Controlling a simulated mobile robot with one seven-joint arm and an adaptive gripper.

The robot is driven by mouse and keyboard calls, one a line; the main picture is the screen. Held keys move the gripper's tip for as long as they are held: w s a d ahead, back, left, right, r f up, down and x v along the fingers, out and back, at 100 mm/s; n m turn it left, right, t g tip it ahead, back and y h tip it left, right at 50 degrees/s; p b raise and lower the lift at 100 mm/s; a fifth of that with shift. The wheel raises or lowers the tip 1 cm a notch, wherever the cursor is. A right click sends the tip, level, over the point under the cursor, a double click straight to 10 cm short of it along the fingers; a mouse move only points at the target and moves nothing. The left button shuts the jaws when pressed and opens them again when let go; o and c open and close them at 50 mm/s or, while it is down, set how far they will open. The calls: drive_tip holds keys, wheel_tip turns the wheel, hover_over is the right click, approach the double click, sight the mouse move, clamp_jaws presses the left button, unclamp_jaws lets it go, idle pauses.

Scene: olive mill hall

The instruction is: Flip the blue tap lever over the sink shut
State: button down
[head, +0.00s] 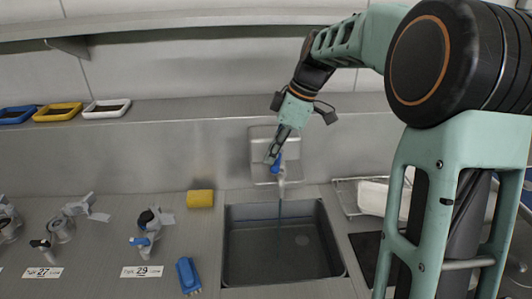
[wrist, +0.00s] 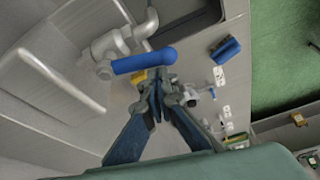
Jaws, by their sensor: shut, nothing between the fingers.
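The blue tap lever (head: 277,164) sits on the pale tap (head: 281,179) at the wall above the sink (head: 234,276). A thin bluish line, like running water, drops from the spout into the basin. My gripper (head: 271,156) is shut and empty, its fingertips at the lever's upper left. In the wrist view the blue lever (wrist: 145,61) lies crosswise just beyond the fingertips (wrist: 158,88), with the tap body (wrist: 107,45) at its left. I cannot tell whether the fingers touch the lever.
A yellow sponge (head: 200,198) lies left of the sink, and a blue brush (head: 187,275) lies in front of it. Metal fittings stand by a label marked 29 (head: 142,271) and one marked 27 (head: 43,273). Coloured trays (head: 57,112) line the ledge.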

sight(277, 165)
drive_tip(key=shift+s+d+f+n+g, duration=0.1)
drive_tip(key=shift+d+n+g, duration=0.2)
drive_tip(key=shift+d+n, duration=0.25)
drive_tip(key=shift+s+d, duration=0.1)
drive_tip(key=shift+d, duration=0.2)
wheel_tip(277, 165, up, 12)
drive_tip(key=p, duration=0.1)
drive_tip(key=shift+f, duration=0.25)
idle(0.4)
